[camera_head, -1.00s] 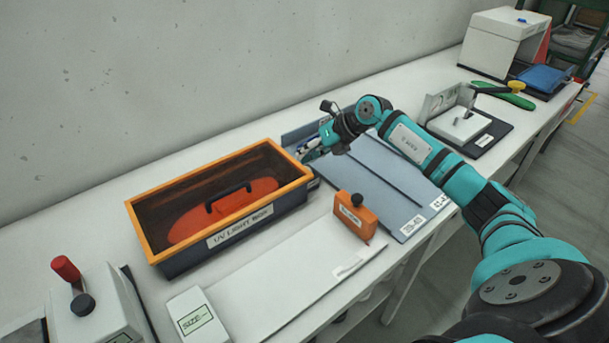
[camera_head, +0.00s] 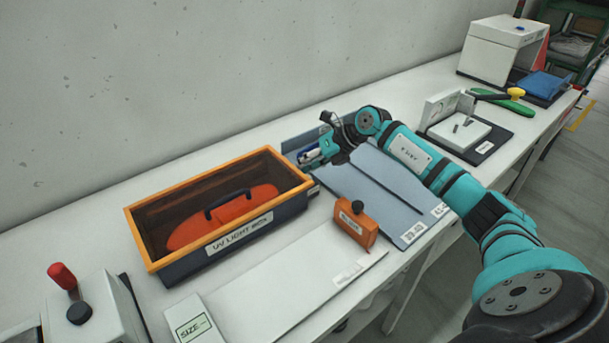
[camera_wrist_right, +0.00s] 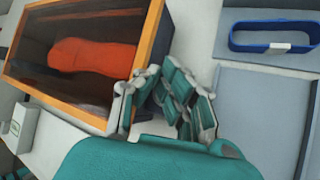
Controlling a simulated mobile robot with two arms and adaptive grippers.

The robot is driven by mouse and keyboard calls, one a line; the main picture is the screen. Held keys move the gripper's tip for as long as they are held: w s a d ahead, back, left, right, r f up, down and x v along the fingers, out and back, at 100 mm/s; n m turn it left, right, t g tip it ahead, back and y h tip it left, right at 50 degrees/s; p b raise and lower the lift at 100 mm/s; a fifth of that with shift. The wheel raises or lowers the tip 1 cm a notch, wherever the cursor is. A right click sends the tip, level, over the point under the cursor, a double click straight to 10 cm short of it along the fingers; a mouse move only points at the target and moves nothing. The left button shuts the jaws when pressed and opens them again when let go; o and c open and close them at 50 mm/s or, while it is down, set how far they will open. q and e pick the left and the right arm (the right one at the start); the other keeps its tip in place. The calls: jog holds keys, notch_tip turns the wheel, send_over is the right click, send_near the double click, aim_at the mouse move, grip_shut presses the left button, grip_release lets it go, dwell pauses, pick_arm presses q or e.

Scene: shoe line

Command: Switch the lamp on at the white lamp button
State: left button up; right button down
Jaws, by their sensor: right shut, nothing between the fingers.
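The UV light box (camera_head: 216,237) is dark blue with an orange rim and stands on the white bench. An orange-red insole shape with a dark handle (camera_head: 228,203) lies inside it. My right gripper (camera_head: 307,157) is shut and empty, close beside the right end of the box. It shows in the wrist view (camera_wrist_right: 165,88) next to the box's orange rim (camera_wrist_right: 152,40). A small pale part (camera_head: 314,188) sits at the box's right end below the gripper; I cannot tell whether it is the white lamp button.
A grey-blue board (camera_head: 375,188) lies right of the box. An orange block with a dark knob (camera_head: 355,226) stands in front on a white plate (camera_head: 285,282). A machine with a red-tipped lever (camera_head: 85,305) is at lower left. A concrete wall (camera_head: 150,80) rises behind.

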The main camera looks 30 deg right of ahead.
dwell(0.5)
jog(key=shift+f, duration=0.45)
jog(key=shift+r, duration=0.5)
notch_tip(320, 180, up, 6)
jog(key=p, duration=0.4)
jog(key=shift+p, duration=0.3)
